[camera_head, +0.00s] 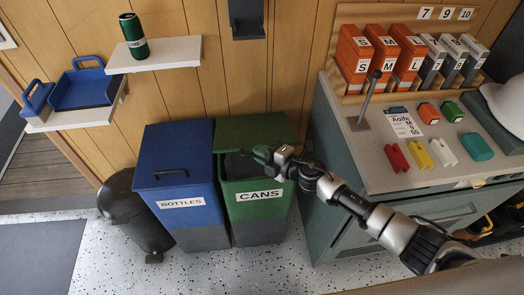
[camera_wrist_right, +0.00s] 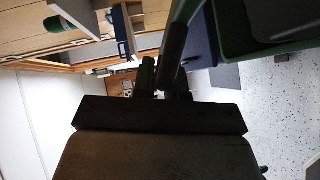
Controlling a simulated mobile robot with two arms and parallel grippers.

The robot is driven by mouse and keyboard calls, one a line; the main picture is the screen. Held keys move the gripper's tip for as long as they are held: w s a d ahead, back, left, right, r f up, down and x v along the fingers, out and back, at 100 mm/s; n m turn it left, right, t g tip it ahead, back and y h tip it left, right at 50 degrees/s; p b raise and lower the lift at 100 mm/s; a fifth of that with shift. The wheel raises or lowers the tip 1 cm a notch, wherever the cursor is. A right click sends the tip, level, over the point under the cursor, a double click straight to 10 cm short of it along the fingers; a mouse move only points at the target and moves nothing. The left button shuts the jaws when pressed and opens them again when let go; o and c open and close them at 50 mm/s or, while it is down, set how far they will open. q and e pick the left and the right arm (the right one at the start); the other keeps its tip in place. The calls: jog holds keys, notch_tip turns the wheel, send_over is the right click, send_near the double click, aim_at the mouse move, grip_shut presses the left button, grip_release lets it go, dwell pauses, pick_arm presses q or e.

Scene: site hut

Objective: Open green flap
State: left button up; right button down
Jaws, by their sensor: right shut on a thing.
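The green bin (camera_head: 258,208) labelled CANS stands between the blue bin and the grey-green cabinet. Its green flap (camera_head: 240,132) is tilted up at the back, and a dark opening shows below it at the front. My right gripper (camera_head: 264,154) reaches in from the right, at the right side of this opening. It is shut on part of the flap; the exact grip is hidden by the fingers. The right wrist view shows the dark fingers (camera_wrist_right: 160,78) closed around a dark bar, with the green bin (camera_wrist_right: 268,50) at upper right. My left gripper is not in view.
The blue BOTTLES bin (camera_head: 180,175) is closed, close on the left, with a dark bin (camera_head: 135,210) beside it. A green can (camera_head: 133,35) stands on a white wall shelf (camera_head: 170,54). The cabinet (camera_head: 330,170) limits room on the right. The floor in front is clear.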

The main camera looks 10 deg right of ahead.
pick_arm(q)
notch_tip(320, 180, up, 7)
jog(key=p, duration=0.5)
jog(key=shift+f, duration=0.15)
pick_arm(e)
jog(key=shift+g+h, duration=0.3)
jog(key=shift+w+r, duration=0.5)
jog(key=shift+r, duration=0.4)
jog(key=shift+w+r, duration=0.55)
jog(key=shift+r, duration=0.35)
jog(key=shift+w+r, duration=0.5)
jog(key=shift+r, duration=0.4)
jog(key=shift+m, duration=0.3)
